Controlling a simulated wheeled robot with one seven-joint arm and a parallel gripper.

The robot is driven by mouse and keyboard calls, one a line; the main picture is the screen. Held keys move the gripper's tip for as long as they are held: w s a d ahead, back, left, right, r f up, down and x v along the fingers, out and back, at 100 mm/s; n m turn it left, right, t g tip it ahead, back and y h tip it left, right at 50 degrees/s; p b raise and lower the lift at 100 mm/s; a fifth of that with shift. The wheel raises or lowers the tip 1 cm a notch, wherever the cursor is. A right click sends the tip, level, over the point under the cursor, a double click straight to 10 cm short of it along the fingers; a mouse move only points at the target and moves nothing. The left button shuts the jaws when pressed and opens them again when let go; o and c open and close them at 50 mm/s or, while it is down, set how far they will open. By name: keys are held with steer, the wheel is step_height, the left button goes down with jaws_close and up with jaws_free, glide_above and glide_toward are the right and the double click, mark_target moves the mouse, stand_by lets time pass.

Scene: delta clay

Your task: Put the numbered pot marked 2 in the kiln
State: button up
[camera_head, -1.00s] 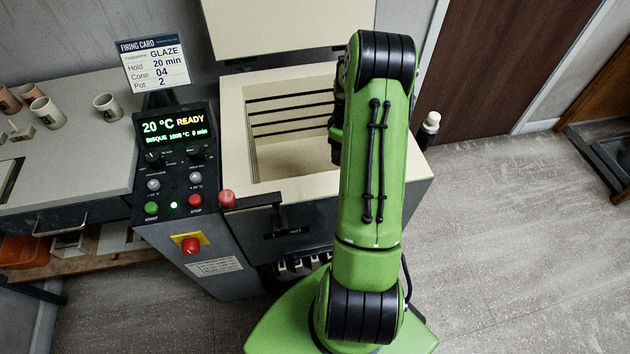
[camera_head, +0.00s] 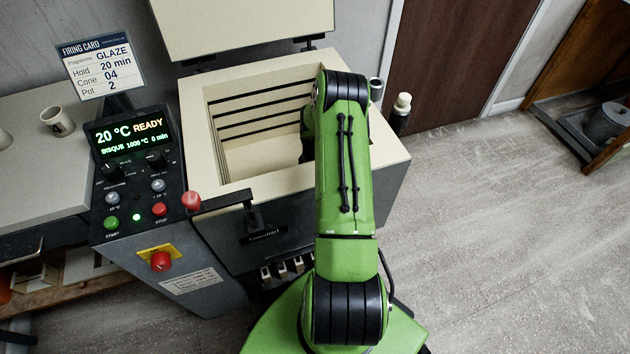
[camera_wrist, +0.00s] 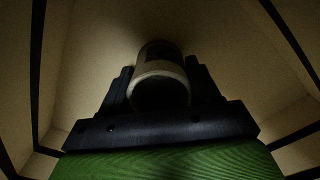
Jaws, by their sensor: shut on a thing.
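The kiln (camera_head: 268,185) stands open in the head view, its pale lid (camera_head: 240,25) raised behind its chamber. My arm reaches over the right part of the opening and hides my gripper there. In the wrist view my gripper (camera_wrist: 160,78) is shut on a pale pot (camera_wrist: 160,72), inside the pale-walled chamber with dark slots along the walls. I cannot read a number on the pot. I cannot tell whether its far end touches the chamber floor. The firing card (camera_head: 100,67) reads Glaze, 20 min, cone 04, pot 2.
The kiln's control panel (camera_head: 135,170) reads 20 °C READY and BISQUE 1000 °C 0 min. A pale cup (camera_head: 57,121) stands on the worktop (camera_head: 40,190) at left. A dark bottle with a pale cap (camera_head: 401,110) is beyond the kiln's right side.

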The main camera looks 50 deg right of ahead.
steer(key=shift+f, duration=0.1)
steer(key=o, duration=1.2)
